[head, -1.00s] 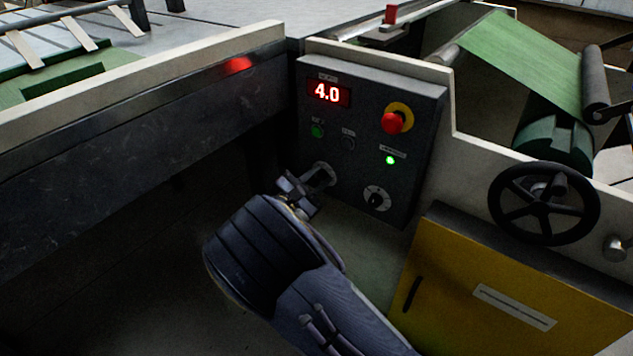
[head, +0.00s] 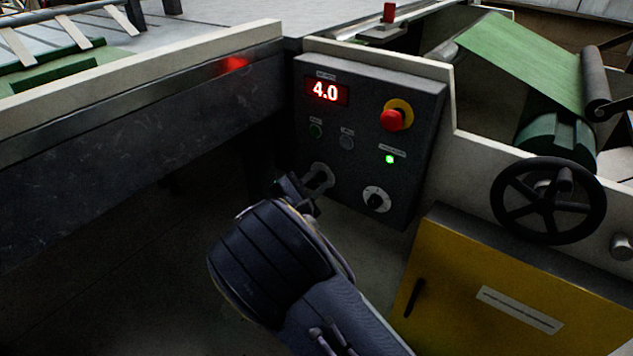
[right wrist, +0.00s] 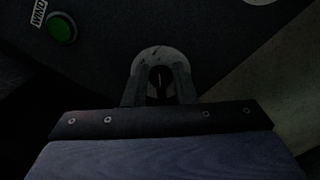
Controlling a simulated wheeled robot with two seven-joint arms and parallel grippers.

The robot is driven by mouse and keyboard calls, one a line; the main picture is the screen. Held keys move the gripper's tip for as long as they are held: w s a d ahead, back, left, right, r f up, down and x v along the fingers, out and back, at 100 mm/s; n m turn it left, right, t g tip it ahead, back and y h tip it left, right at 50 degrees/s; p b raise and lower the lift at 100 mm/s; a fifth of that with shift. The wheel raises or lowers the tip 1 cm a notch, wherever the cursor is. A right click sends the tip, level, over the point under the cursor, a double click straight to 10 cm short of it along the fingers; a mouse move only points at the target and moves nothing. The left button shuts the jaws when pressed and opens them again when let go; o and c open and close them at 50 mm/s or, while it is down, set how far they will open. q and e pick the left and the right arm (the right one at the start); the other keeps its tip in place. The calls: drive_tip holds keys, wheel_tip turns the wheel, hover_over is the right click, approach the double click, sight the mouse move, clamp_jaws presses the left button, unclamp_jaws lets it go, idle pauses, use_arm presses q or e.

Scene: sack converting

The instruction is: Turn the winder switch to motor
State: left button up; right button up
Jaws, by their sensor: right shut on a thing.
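The winder switch is a small dark knob on a pale round plate (head: 321,176) at the lower left of the dark control panel (head: 360,98). My right gripper (head: 309,187) is at this switch, its fingers pointing into the panel. In the right wrist view the two fingers (right wrist: 160,88) stand on either side of the dark knob, shut on it, with the pale plate (right wrist: 158,55) behind. The fingers partly hide the knob, so I cannot read its setting. My left gripper is not in view.
A second rotary switch (head: 376,198) sits to the right on the panel, below a lit green lamp (head: 390,159). A red emergency button (head: 393,120) and a display reading 4.0 (head: 326,91) are above. A yellow cabinet (head: 510,290) and black handwheel (head: 547,202) stand at the right.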

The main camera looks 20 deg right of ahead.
drive_tip(key=shift+f, duration=0.1)
drive_tip(key=o, duration=0.6)
drive_tip(key=shift+o, duration=0.2)
drive_tip(key=p+v, duration=0.2)
drive_tip(key=v, duration=0.6)
